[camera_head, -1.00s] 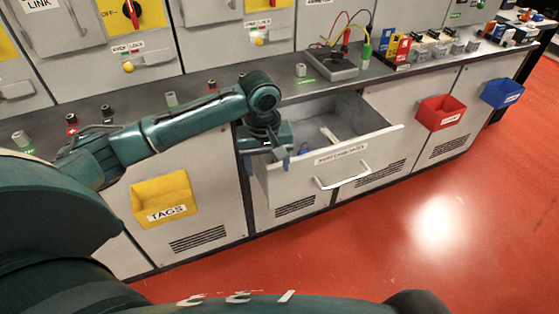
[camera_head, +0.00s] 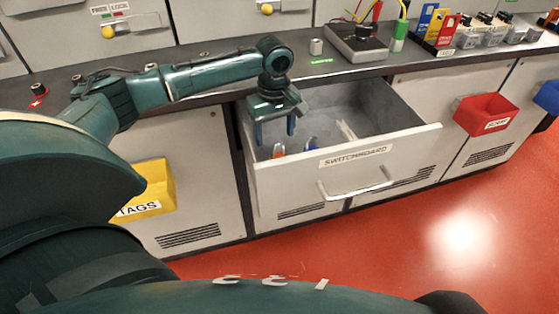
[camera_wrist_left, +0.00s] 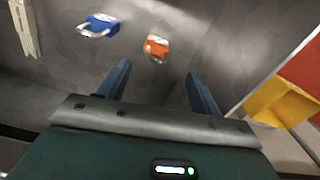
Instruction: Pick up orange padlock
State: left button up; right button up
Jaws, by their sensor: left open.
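The orange padlock (camera_head: 278,151) lies on the floor of the open grey drawer (camera_head: 350,158), near its left front. It shows more clearly in the left wrist view (camera_wrist_left: 156,47), a little beyond my fingertips and between their lines. My left gripper (camera_head: 275,136) is open and points down into the left part of the drawer, close above the padlock. Its two blue fingers also show in the left wrist view (camera_wrist_left: 157,72), apart and empty. The front wall of the drawer hides part of the padlock in the head view. My right gripper is not in view.
A blue padlock (camera_head: 310,144) lies to the right of the orange one. A pale, narrow object (camera_head: 346,131) lies farther right in the drawer. A yellow bin (camera_head: 152,190) hangs left of the drawer, a red bin (camera_head: 484,115) right of it. The counter edge is behind.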

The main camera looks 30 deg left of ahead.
aim_at(278, 154)
pick_arm(q)
jog(key=f, duration=0.2)
jog(key=f+b, duration=0.1)
jog(key=f, duration=0.4)
jog(key=shift+w+d+f+b, duration=0.2)
jog(key=shift+d+f+b, duration=0.1)
jog(key=shift+d+f, duration=0.05)
jog(key=c, duration=1.1)
